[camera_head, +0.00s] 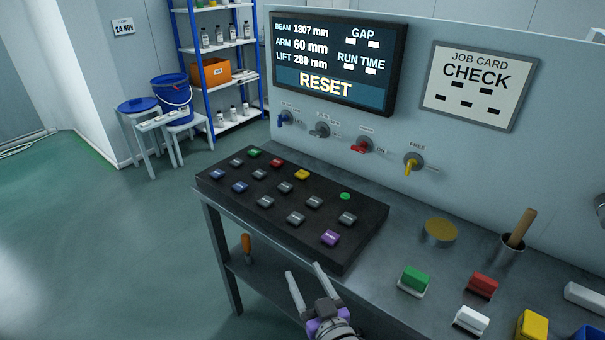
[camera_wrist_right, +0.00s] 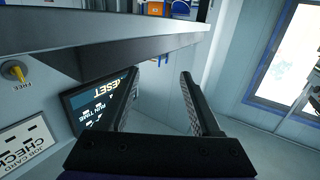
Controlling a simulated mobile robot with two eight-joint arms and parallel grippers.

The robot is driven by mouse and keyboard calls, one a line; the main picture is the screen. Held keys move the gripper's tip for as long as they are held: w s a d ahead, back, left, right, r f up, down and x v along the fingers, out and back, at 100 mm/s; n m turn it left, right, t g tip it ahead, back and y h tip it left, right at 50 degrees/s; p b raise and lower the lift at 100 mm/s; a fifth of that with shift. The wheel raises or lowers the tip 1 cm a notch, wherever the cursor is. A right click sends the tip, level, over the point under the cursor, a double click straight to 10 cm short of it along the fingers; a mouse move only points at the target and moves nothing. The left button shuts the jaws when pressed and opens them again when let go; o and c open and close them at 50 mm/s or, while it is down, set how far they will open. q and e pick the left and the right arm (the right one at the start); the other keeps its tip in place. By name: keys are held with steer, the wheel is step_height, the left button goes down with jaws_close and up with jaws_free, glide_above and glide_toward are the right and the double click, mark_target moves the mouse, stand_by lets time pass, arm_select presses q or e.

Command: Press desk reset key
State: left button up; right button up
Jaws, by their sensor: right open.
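A black key panel (camera_head: 262,222) lies on the grey desk and carries several small keys. They include a green key (camera_head: 254,152), a red key (camera_head: 277,163), a yellow key (camera_head: 302,174), a purple key (camera_head: 330,238), and blue and grey ones. Their labels are too small to read, so I cannot tell which is reset. The screen (camera_head: 333,65) above reads RESET. My right gripper (camera_head: 303,268) is open and empty, in front of the panel's near edge and apart from the keys. Its fingers also show in the right wrist view (camera_wrist_right: 173,70). My left gripper is not in view.
Several coloured knobs, such as the red one (camera_head: 361,146), line the wall behind the panel. A job card (camera_head: 480,82) hangs there. Coloured blocks (camera_head: 414,278) and a cup (camera_head: 510,252) stand on the desk at right. The floor (camera_head: 110,250) at left is clear.

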jaws_close()
stand_by(1.4)
